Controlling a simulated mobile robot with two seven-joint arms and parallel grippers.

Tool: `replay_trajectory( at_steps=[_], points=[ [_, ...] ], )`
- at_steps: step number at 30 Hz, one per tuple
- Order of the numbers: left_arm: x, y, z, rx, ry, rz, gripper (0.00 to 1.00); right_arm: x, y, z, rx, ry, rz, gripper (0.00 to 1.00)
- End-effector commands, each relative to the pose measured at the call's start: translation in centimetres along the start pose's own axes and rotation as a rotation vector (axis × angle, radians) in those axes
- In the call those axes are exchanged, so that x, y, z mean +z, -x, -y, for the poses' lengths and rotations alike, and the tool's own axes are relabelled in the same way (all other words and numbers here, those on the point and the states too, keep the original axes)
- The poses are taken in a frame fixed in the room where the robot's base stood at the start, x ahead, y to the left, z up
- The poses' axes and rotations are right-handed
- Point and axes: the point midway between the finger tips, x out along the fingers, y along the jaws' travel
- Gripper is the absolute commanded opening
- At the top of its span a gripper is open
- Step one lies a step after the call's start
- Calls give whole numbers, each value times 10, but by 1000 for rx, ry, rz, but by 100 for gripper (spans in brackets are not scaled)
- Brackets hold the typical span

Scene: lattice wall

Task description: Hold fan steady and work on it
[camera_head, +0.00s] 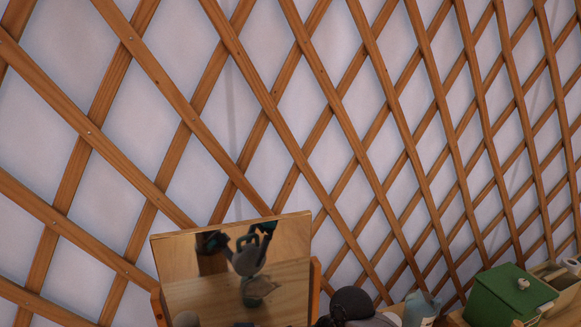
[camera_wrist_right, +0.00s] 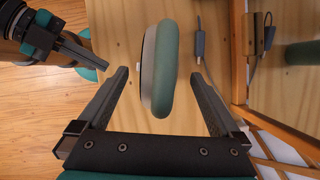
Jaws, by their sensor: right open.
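The fan (camera_wrist_right: 165,70) appears in the right wrist view as a rounded teal-and-white head, seen nearly edge-on above a wooden surface. My right gripper (camera_wrist_right: 160,74) is open, with one finger on each side of the fan head and gaps showing between. Part of my left gripper (camera_wrist_right: 85,55) enters at the upper left of that view. One dark finger shows beside small teal parts; whether it grips them is unclear. The fan's support is hidden. The head view shows neither gripper directly.
A wood-framed mirror (camera_head: 200,285) stands low before the lattice wall (camera_head: 290,130), with dim reflections. A green lidded box (camera_head: 500,297), a pale bottle (camera_head: 420,308) and a dark rounded object (camera_head: 352,302) sit lower right. A cable (camera_wrist_right: 200,42) lies beside the fan.

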Motion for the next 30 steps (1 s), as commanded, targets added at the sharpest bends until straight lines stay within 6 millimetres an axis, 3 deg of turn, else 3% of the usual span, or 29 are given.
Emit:
replay_trajectory(
  at_steps=[16, 30],
  points=[
    [-1, 1, 0, 0, 0, 0, 0, 0, 2, 0, 0, 0, 0, 100],
    [-14, 10, 0, 0, 0, 0, 0, 2, 25, 0, -1, 0, 0, 100]
  ],
)
